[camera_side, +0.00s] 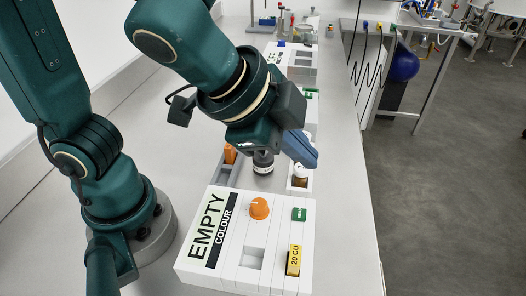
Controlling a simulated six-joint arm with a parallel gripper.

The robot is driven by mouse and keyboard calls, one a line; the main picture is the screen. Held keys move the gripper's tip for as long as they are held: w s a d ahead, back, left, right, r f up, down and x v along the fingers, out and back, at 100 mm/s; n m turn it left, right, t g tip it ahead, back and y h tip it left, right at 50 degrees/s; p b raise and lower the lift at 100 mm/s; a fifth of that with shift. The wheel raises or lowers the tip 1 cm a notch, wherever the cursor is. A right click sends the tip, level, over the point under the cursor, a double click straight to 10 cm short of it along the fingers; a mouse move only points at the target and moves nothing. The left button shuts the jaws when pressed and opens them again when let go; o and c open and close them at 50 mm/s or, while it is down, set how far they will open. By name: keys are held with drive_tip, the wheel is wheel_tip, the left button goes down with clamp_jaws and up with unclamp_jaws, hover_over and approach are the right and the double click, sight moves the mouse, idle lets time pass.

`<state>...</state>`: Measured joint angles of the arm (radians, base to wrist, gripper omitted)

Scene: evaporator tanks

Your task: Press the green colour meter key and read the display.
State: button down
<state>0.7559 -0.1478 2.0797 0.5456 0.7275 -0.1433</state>
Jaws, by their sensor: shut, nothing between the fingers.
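The colour meter (228,272) is a white box at the front, with a display (213,230) whose text reads "EMPTY" above the label "COLOUR". Its green key (300,214) is on the right of its top, and no finger covers it. An orange knob (259,208) is left of the key. A square recess (251,257) in front of the knob looks empty. A yellow block (293,261) marked "20 CU" is at the right front. My gripper (311,161) has blue fingers, shut and empty, behind the key in the picture and apart from it.
More white units (297,70) line the bench farther back. Bare bench shows right of the meter, up to the bench edge.

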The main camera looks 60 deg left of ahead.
sight(295, 213)
drive_tip(key=shift+f, duration=0.1)
drive_tip(key=shift+f, duration=4.3)
drive_tip(key=shift+f, duration=0.15)
drive_tip(key=shift+f, duration=0.3)
drive_tip(key=shift+f, duration=0.45)
drive_tip(key=shift+r, duration=0.9)
